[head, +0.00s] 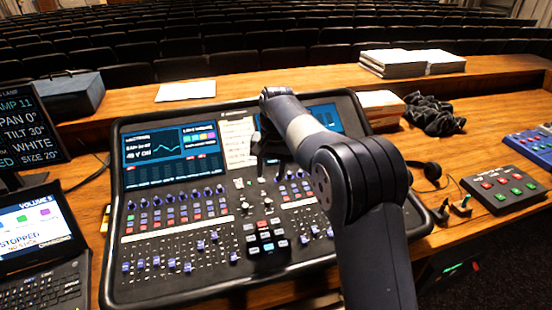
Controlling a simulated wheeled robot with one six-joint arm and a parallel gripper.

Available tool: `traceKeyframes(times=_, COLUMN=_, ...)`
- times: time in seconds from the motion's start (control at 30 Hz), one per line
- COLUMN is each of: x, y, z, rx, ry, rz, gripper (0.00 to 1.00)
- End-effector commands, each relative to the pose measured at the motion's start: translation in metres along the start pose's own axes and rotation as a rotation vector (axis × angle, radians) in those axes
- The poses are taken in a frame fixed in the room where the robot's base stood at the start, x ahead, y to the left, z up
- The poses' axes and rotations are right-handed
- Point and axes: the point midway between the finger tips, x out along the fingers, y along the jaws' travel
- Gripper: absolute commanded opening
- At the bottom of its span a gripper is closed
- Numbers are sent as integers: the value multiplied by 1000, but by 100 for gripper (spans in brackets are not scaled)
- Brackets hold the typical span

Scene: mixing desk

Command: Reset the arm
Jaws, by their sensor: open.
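My arm reaches in from the lower right, over the right half of the mixing desk (200,280). My gripper (262,172) hangs at its far end, above the middle of the desk. It points down toward the panel between the left screen (165,155) and the right screen (328,118). The dark fingers look apart and hold nothing that I can see. I cannot tell how far they are above the knobs. My forearm hides part of the desk's right side and some of the right screen.
A laptop (45,285) and a monitor (30,125) stand at the left. A red-and-green button box (507,188), headphones (430,172) and a black cable heap (434,114) lie at the right. Paper stacks (393,63) sit on the raised back ledge. Seat rows lie beyond.

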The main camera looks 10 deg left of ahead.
Motion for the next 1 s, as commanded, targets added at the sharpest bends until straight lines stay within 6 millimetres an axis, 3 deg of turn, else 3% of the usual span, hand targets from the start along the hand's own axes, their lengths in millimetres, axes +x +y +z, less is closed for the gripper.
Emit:
traceKeyframes(times=0.17, x=16, y=0, z=0, rx=0, ry=-4, rz=2, gripper=41)
traceKeyframes(times=0.63, x=95, y=0, z=1, rx=0, ry=-5, rz=2, gripper=41)
traceKeyframes(times=0.8, x=108, y=0, z=1, rx=0, ry=-2, rz=1, gripper=41)
traceKeyframes(times=1.0, x=108, y=0, z=0, rx=-12, ry=-2, rz=2, gripper=41)
